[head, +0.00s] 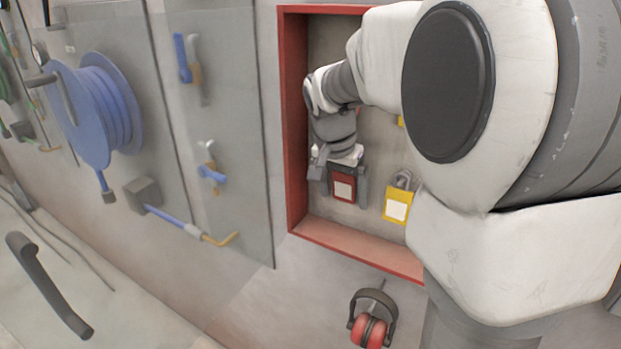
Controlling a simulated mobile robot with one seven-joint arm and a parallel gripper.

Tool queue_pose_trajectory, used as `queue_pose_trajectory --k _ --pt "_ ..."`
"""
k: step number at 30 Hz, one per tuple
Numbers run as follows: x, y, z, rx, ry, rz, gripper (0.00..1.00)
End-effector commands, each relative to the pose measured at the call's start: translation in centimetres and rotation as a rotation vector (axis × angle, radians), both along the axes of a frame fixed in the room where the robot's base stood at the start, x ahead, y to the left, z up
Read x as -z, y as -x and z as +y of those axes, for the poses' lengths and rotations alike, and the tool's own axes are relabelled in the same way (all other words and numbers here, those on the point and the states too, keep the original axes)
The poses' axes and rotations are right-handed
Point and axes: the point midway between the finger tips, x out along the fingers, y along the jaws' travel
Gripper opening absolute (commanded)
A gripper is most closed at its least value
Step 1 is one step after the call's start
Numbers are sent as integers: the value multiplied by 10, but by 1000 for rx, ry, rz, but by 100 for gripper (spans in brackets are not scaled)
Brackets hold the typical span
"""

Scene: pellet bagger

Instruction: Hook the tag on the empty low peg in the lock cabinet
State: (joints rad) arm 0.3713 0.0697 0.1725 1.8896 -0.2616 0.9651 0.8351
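The red tag (343,188) with a white label shows between the fingers of my gripper (340,178), in the lower left of the lock cabinet (297,150). My gripper points down and appears shut on the tag, one dark finger at each side. The tag hangs upright in front of the cabinet's grey back panel. The low peg behind it is hidden by the gripper and tag, so I cannot tell whether they touch.
My arm covers the cabinet's right side; a bit of yellow shows beside it. The cabinet's red bottom ledge (355,248) lies below the tag. Red earmuffs (370,325) hang beneath. A blue hose reel (95,110) and blue-handled tools (183,58) are on panels at left.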

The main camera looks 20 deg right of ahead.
Motion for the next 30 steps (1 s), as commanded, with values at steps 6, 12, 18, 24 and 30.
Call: queue_pose_trajectory --k 6,12,18,24,30 --pt "-2 -1 0 -2 1 -3 94" --pt "-14 1 3 -2 2 -5 94" --pt "-28 19 27 -6 2 -3 94" --pt "-29 48 64 -5 2 -6 94" --pt "-31 69 93 -7 3 -8 94"
